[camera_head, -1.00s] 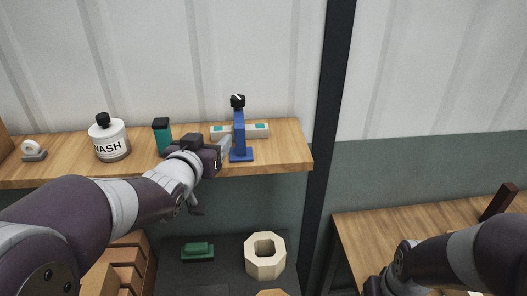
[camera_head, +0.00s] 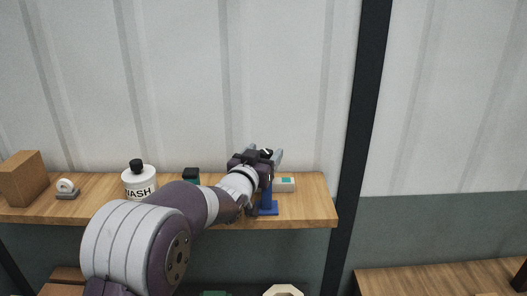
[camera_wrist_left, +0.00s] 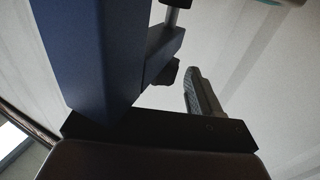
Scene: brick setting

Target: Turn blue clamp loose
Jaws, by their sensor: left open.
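The blue clamp (camera_head: 268,207) stands upright near the front edge of the wooden shelf. Its black knob (camera_head: 266,153) is at the top, partly hidden by my left gripper (camera_head: 265,156). That gripper is open at knob height, with its fingers around or beside the knob; I cannot tell whether they touch it. In the left wrist view the blue clamp (camera_wrist_left: 95,55) fills the upper left, very close, and one grey finger (camera_wrist_left: 202,94) shows to its right. The other finger is hidden there. My right gripper is out of view.
The wooden shelf (camera_head: 310,205) also holds a white bottle (camera_head: 140,184), a dark-capped green item (camera_head: 191,175), a small grey-white object (camera_head: 66,188) and a brown block (camera_head: 23,179). A white case (camera_head: 285,185) lies behind the clamp. A dark post (camera_head: 357,130) stands right.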

